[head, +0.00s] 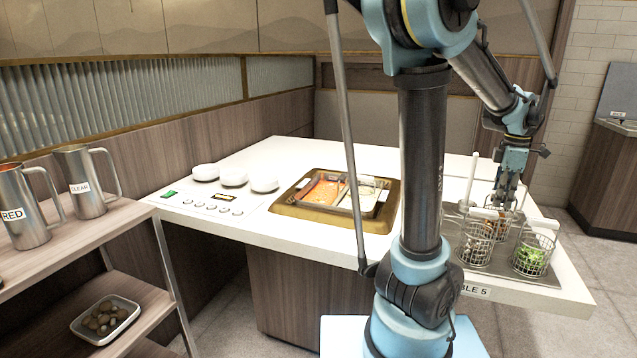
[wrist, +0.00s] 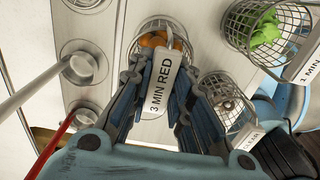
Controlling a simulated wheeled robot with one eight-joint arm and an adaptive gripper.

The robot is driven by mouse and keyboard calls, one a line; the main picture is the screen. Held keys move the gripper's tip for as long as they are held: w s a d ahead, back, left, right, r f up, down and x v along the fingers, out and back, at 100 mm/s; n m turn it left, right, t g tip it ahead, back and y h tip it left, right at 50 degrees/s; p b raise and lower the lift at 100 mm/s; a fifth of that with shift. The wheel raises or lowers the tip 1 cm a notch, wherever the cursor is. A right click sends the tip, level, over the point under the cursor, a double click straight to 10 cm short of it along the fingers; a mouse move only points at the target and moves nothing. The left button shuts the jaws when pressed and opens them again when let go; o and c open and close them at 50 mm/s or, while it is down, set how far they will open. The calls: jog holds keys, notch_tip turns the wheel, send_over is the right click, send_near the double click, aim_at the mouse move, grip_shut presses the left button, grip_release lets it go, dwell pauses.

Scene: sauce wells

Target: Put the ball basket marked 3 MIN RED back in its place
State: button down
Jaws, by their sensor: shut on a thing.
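In the wrist view, the wire ball basket (wrist: 140,32) with orange balls has a white handle marked 3 MIN RED (wrist: 161,82). My gripper (wrist: 160,70) is shut on that handle, with a finger on each side. In the head view my gripper (head: 506,203) points down over the baskets at the table's right end. The held basket is partly hidden there, and I cannot tell whether it rests on the surface or hangs above it.
A wire basket with green contents (head: 532,256) stands at the front right; another basket (head: 476,243) stands beside it. Round wells (wrist: 82,66) with ladle handles lie left in the wrist view. A divided tray (head: 290,208) sits mid-table; jugs (head: 83,185) stand left.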

jog(key=shift+f, duration=0.1)
jog(key=c, duration=1.4)
grip_release()
jog(key=shift+o, duration=0.4)
jog(key=o, duration=0.7)
jog(key=shift+o, duration=0.2)
notch_tip(320, 180, up, 11)
